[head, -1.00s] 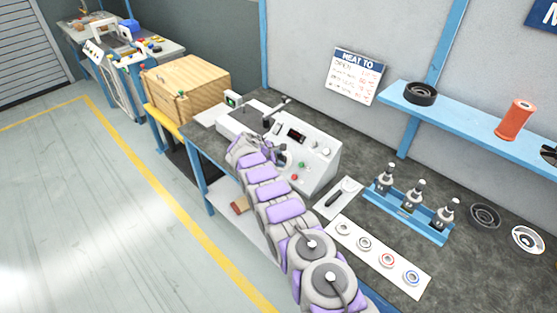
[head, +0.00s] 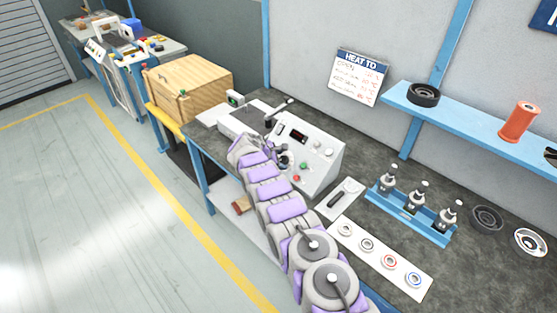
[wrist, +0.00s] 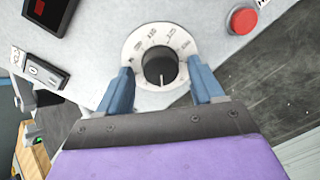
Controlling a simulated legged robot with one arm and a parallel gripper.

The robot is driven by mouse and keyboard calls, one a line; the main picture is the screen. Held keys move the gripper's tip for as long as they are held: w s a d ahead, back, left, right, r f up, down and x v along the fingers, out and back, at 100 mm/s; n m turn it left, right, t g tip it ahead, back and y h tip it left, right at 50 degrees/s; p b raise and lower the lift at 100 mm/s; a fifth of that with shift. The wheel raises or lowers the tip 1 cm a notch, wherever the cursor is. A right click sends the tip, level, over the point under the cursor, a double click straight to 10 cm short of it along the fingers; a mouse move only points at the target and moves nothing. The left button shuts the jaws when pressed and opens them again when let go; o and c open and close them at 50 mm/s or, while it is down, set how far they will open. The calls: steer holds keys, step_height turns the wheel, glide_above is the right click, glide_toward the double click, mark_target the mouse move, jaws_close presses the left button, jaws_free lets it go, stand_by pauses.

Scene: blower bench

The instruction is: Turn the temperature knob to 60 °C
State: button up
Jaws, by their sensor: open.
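The temperature knob (wrist: 160,68) is a black round knob on a white dial plate (wrist: 131,52) with printed marks around it. A light line on the knob points toward the bottom of the wrist view; the numbers are too blurred to read surely. My gripper (wrist: 162,83) is open, with its two blue fingers on either side of the knob, apart from it. In the head view, my arm reaches over the bench to the white control box (head: 318,165), and my gripper (head: 281,158) is partly hidden at its front.
A red button (wrist: 242,20) lies right of the dial, and a dark display (wrist: 47,10) and a switch (wrist: 42,73) lie left. On the bench (head: 385,165) stand a blue rack (head: 408,214) and a white strip with rings (head: 345,222). A "HEAT TO" sign (head: 358,77) hangs on the wall.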

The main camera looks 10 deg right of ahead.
steer(key=shift+r, duration=0.15)
steer(key=p+v, duration=0.2)
steer(key=v, duration=1.5)
steer(key=shift+a, duration=0.3)
